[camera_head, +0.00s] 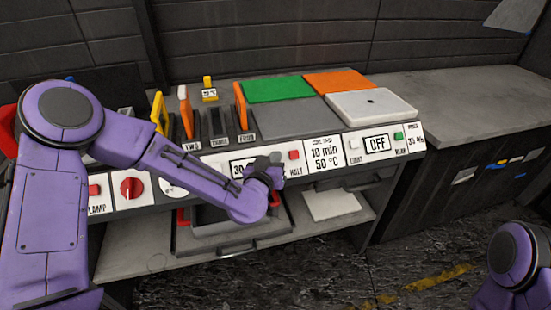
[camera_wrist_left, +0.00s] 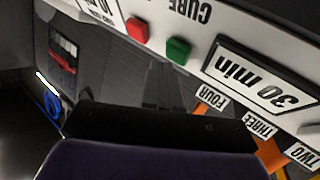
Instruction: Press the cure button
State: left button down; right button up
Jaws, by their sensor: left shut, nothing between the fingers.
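The green button (camera_wrist_left: 178,50) sits on the white front panel beside the upside-down CURE label (camera_wrist_left: 187,10) in the left wrist view. The red button (camera_wrist_left: 137,30) is beside it; in the head view the red button (camera_head: 293,155) is marked HALT. My left gripper (camera_head: 273,160) is shut and empty at the panel front and hides the green button in the head view. In the left wrist view its dark fingertips (camera_wrist_left: 156,68) are close to the green button, slightly to one side; I cannot tell whether they touch. My right gripper is out of view.
The 30 min display (camera_wrist_left: 255,80) is next to the green button. Further along the panel are an OFF display (camera_head: 376,143) and a small green button (camera_head: 398,136). A red knob (camera_head: 132,187) is at the left. A shelf with a dark tray (camera_head: 225,240) lies below.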

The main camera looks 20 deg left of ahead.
pick_arm(q)
jog(key=shift+w+a+f, duration=0.25)
jog(key=shift+w+f, duration=0.1)
jog(key=shift+f, duration=0.1)
dwell(0.7)
dwell(0.4)
jog(key=shift+s+d+r+p, duration=0.25)
jog(key=shift+s+r+p, duration=0.1)
jog(key=shift+r, duration=0.2)
jog(key=shift+s+d+r, duration=0.1)
jog(key=shift+s, duration=0.1)
jog(key=s+d+r+p, duration=0.2)
jog(key=s+r+p, duration=0.1)
jog(key=shift+r, duration=0.25)
jog(key=shift+w, duration=0.1)
dwell(0.5)
